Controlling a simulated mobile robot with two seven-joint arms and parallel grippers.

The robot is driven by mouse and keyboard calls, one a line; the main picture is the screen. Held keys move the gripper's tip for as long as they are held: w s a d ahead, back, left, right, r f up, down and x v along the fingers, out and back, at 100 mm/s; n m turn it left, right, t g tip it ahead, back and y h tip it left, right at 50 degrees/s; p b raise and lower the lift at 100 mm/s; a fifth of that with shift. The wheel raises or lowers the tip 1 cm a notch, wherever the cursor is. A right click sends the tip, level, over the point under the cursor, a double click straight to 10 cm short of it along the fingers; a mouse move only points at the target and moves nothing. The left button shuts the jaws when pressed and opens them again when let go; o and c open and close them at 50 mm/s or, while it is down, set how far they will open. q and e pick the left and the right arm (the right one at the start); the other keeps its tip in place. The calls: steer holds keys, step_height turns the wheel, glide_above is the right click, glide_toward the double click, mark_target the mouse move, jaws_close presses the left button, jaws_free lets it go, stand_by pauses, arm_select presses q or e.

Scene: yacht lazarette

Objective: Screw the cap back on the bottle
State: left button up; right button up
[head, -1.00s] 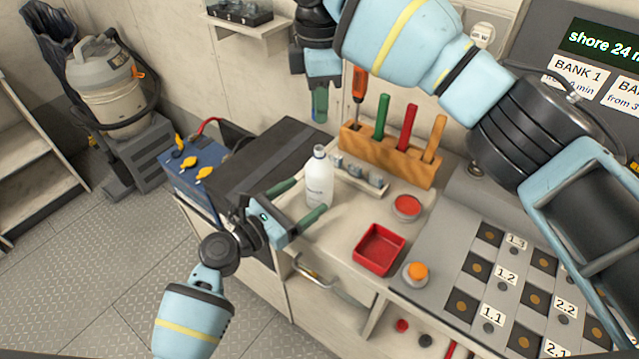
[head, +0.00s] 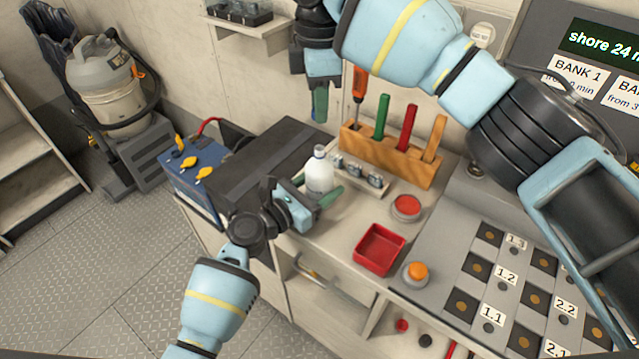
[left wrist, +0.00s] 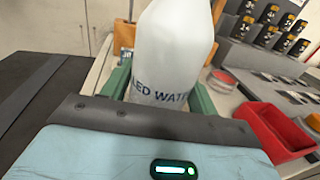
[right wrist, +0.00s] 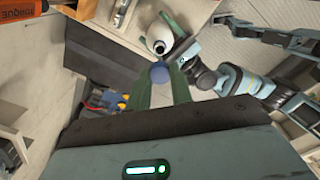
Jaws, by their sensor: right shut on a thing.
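The white bottle (head: 319,172) stands upright on the counter in the head view. In the left wrist view the bottle (left wrist: 172,55) shows part of a blue label text. In the right wrist view its top (right wrist: 158,38) is uncapped. My left gripper (head: 319,191) is low at the bottle, open, with its green fingers on either side of it; the far finger is mostly hidden in the head view. My right gripper (head: 320,103) is above the bottle, pointing down, shut on the blue cap (right wrist: 159,73).
A wooden rack (head: 388,153) with coloured-handled tools stands behind the bottle. A small holder with grey pieces (head: 362,177) is close beside it. A red tray (head: 379,250), red disc (head: 406,207) and orange button (head: 416,272) lie right. A dark box lid (head: 255,165) is left.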

arm_select(q)
steer(key=c, duration=1)
arm_select(e)
glide_above(319, 148)
steer(key=shift+f, duration=2.5)
steer(key=shift+f, duration=0.9)
steer(key=shift+f, duration=0.5)
